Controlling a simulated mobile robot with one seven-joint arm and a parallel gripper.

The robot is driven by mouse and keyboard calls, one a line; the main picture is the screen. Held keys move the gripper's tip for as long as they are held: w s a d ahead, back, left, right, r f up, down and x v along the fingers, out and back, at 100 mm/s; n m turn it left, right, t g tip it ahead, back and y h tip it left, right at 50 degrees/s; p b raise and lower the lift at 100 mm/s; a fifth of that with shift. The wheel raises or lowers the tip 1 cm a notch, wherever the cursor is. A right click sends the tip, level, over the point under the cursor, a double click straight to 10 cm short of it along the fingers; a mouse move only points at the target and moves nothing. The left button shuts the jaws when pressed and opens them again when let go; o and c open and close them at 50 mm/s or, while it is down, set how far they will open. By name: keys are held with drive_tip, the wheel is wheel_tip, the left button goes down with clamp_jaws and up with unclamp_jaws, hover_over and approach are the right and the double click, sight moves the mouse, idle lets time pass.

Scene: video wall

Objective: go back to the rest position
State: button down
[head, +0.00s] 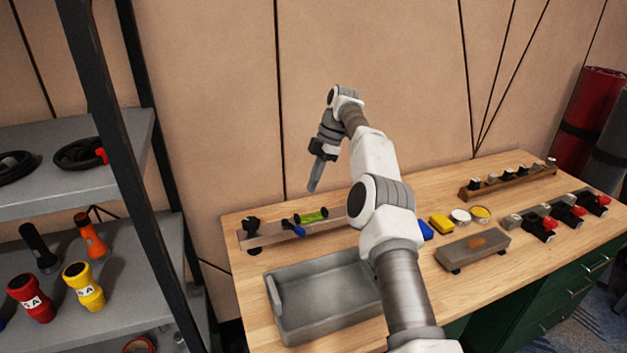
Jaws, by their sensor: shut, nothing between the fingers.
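My arm reaches up from the bottom of the head view across the wooden workbench. My gripper (314,186) hangs at the end of the arm, pointing down, with its fingers shut together and nothing between them. It is in the air in front of the tan wall panels, above the back left part of the bench. The arm hides part of the bench middle and the right part of the grey tray.
A grey tray (275,302) and a rack (270,240) with small tools stand on the workbench (352,236) at left. A grey block (473,250), yellow item (441,224) and round tins lie right of my arm. A shelf with flashlights (84,286) stands at far left.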

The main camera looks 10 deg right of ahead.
drive_tip(key=s+a+r+m+t+h, duration=0.1)
drive_tip(key=s+a+r+m, duration=0.15)
drive_tip(key=s+r, duration=0.4)
drive_tip(key=s+a+r+m+t+h, duration=0.1)
drive_tip(key=s+a+r+m, duration=0.15)
drive_tip(key=r, duration=0.75)
drive_tip(key=s+d+r+m+t+h, duration=0.1)
drive_tip(key=s+r+m, duration=0.15)
drive_tip(key=s, duration=0.45)
drive_tip(key=s+d+r+m+t+h, duration=0.1)
drive_tip(key=s+r+m, duration=0.15)
drive_tip(key=s, duration=0.45)
drive_tip(key=s+d+f+m+t, duration=0.1)
drive_tip(key=s+f+m, duration=0.3)
drive_tip(key=s, duration=0.6)
drive_tip(key=s+d+f+m+t, duration=0.1)
drive_tip(key=s+d+f+m, duration=0.2)
drive_tip(key=s, duration=0.8)
drive_tip(key=shift+s+f+m, duration=0.25)
drive_tip(key=shift+f+m, duration=0.85)
drive_tip(key=shift+m, duration=0.4)
